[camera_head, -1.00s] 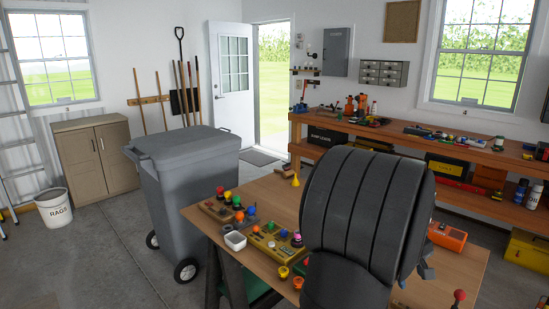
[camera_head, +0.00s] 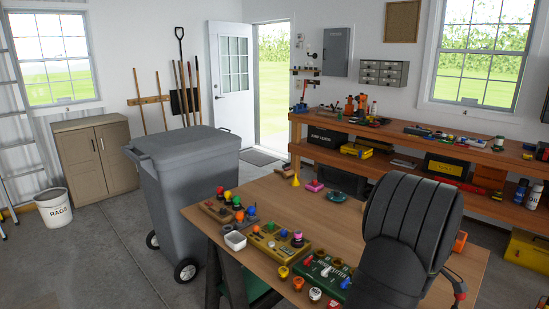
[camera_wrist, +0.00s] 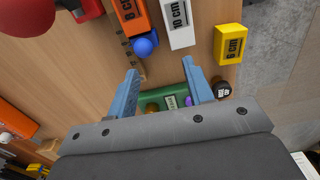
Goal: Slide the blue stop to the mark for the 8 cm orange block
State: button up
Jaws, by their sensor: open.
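The orange block labelled 8 cm (camera_wrist: 128,17) lies just beyond the knob. The white 10 cm block (camera_wrist: 179,24) and the yellow 6 cm block (camera_wrist: 230,44) lie to its right. My gripper (camera_wrist: 163,85) is open and empty, its blue fingers apart from the knob, which is ahead and slightly left. Which mark belongs to the knob's position is not readable. In the head view my arm hides this part of the table.
A green panel (camera_wrist: 174,100) with coloured knobs lies under and between my fingers; it also shows in the head view (camera_head: 322,276). A red ball (camera_wrist: 25,14) is close at the wrist view's upper left. The table's middle (camera_head: 300,210) is largely clear.

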jog(key=shift+w, duration=0.45)
jog(key=shift+c, duration=0.2)
jog(key=shift+w+a+r, duration=0.15)
jog(key=shift+w+r, duration=0.05)
jog(key=c, duration=0.4)
jog(key=w+a+r+n+h, duration=0.1)
jog(key=w+a+r, duration=0.1)
jog(key=w+a+r+n+g+h, duration=0.1)
jog(key=w+a+r, duration=0.1)
jog(key=w+r, duration=0.1)
jog(key=shift+a+r, duration=0.3)
jog(key=shift+a, duration=0.05)
grip_shut()
jog(key=s+d+f, duration=0.1)
jog(key=f, duration=0.2)
jog(key=s+d+f, duration=0.1)
jog(key=f, duration=0.3)
jog(key=s+d+f, duration=0.1)
jog(key=d+f, duration=0.1)
jog(key=f, duration=0.1)
jog(key=shift+f, duration=0.3)
jog(key=shift+s+d+f, duration=0.2)
jog(key=shift+d+f, duration=0.05)
jog(key=shift+d, duration=0.1)
